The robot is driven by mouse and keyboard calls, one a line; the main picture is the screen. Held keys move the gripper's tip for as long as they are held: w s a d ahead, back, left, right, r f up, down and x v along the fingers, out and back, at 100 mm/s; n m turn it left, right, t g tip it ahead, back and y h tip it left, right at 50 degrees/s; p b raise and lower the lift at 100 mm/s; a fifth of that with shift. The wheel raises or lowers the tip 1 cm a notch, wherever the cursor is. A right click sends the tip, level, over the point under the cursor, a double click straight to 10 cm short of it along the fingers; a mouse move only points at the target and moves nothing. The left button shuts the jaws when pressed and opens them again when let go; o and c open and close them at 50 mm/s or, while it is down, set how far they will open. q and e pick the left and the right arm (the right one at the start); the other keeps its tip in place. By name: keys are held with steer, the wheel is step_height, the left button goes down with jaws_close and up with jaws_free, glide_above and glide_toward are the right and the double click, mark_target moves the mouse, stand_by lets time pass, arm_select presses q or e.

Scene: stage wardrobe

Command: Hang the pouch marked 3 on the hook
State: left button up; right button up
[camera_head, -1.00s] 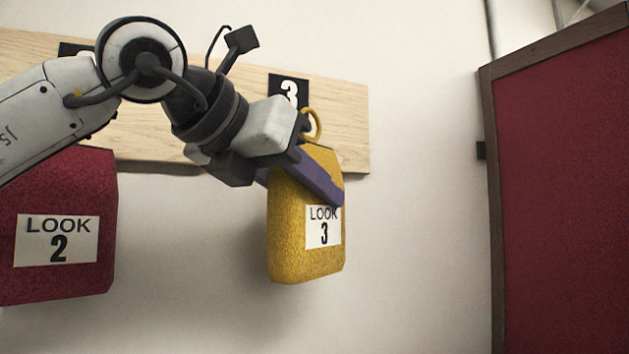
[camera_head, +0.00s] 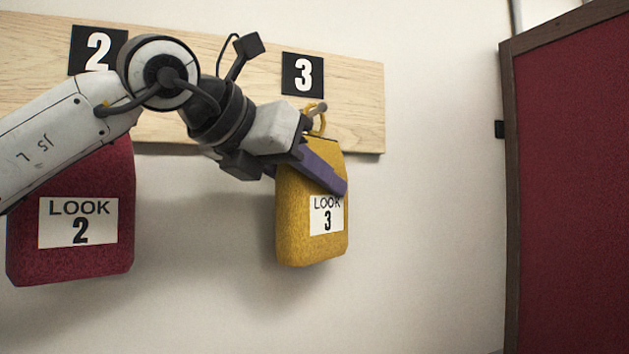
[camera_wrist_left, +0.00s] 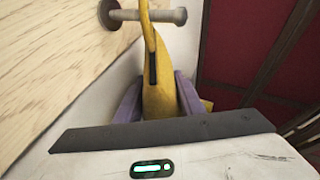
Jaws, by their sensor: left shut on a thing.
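The yellow pouch (camera_head: 310,225) with a "LOOK 3" label hangs upright below the wooden board, under the black "3" sign (camera_head: 303,74). My left gripper (camera_head: 330,178) is shut on the pouch's upper part from the left, one purple finger across its front. In the left wrist view both fingers (camera_wrist_left: 160,98) flank the yellow pouch (camera_wrist_left: 158,90). The hook (camera_head: 317,108) is a grey peg on the board. In the left wrist view the pouch's loop crosses the peg (camera_wrist_left: 168,15) partway along; its top is cut off. In the head view the loop appears to be around the peg.
A red pouch (camera_head: 70,265) labelled "LOOK 2" hangs at left, partly behind my left arm, below the "2" sign (camera_head: 98,50). The wooden board (camera_head: 360,110) runs along the wall. A dark-framed red panel (camera_head: 570,200) stands at right.

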stand_by(0.4)
arm_select(q)
steer(key=o, duration=1.2)
steer(key=b+v, duration=0.2)
steer(key=v, duration=0.8)
steer(key=shift+s+a, duration=0.15)
